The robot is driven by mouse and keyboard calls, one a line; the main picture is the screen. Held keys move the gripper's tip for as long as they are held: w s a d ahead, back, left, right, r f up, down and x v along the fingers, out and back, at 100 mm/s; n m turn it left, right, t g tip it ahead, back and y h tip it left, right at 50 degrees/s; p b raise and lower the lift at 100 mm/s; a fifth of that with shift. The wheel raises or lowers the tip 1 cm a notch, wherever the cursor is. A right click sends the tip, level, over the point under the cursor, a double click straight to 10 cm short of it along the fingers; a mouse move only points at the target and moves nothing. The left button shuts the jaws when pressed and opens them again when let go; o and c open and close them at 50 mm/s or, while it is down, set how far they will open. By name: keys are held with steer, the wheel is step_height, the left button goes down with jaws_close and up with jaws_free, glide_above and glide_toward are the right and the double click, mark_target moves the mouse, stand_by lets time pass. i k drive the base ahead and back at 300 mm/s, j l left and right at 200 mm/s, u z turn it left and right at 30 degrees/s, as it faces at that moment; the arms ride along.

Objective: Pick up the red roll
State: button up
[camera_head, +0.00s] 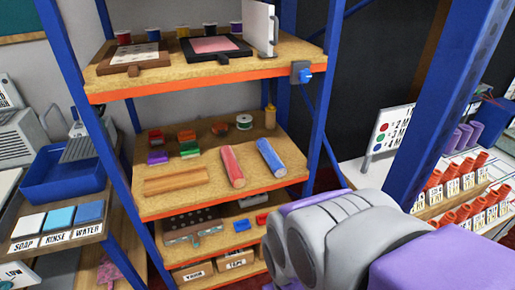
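The red roll (232,167) lies on the middle shelf (203,190) of a blue-framed rack, its near end toward the shelf's orange front edge. A blue roll (271,158) lies to its right, roughly parallel and with a small gap between them. My arm, grey and purple, fills the lower right of the picture, in front of and below the rolls. No gripper fingers show; they are out of the picture or hidden by the arm. Nothing touches the red roll except the shelf.
Small coloured stacks (189,143) and a spool (244,122) sit behind the rolls. The upper shelf (180,74) with trays hangs above. A blue rack post (330,100) stands right of the rolls. A blue basin (65,175) is at left, orange cones (450,180) at right.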

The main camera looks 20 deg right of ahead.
mark_target(237, 176)
steer(key=i+j, duration=0.1)
steer(key=j, duration=0.15)
steer(key=i+j, duration=0.1)
steer(key=j, duration=0.15)
steer(key=i+j+z, duration=0.25)
steer(key=j, duration=0.2)
steer(key=j+z, duration=0.25)
steer(key=j, duration=0.15)
steer(key=j+z, duration=0.3)
steer(key=j, duration=0.2)
steer(key=z, duration=0.4)
